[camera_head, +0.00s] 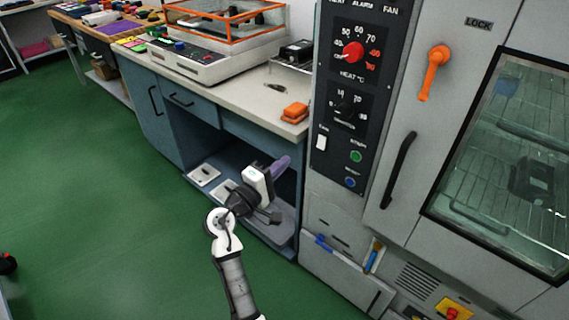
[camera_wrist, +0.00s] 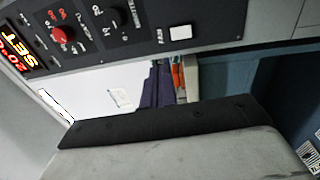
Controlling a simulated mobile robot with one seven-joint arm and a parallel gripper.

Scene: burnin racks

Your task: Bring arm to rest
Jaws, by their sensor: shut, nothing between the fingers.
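My arm (camera_head: 233,275) rises from the bottom of the head view, with its bent wrist in front of the open bay under the bench.
The grey oven cabinet (camera_head: 408,255) stands close on the right, with its control panel (camera_head: 335,120) and an orange latch (camera_head: 434,72).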

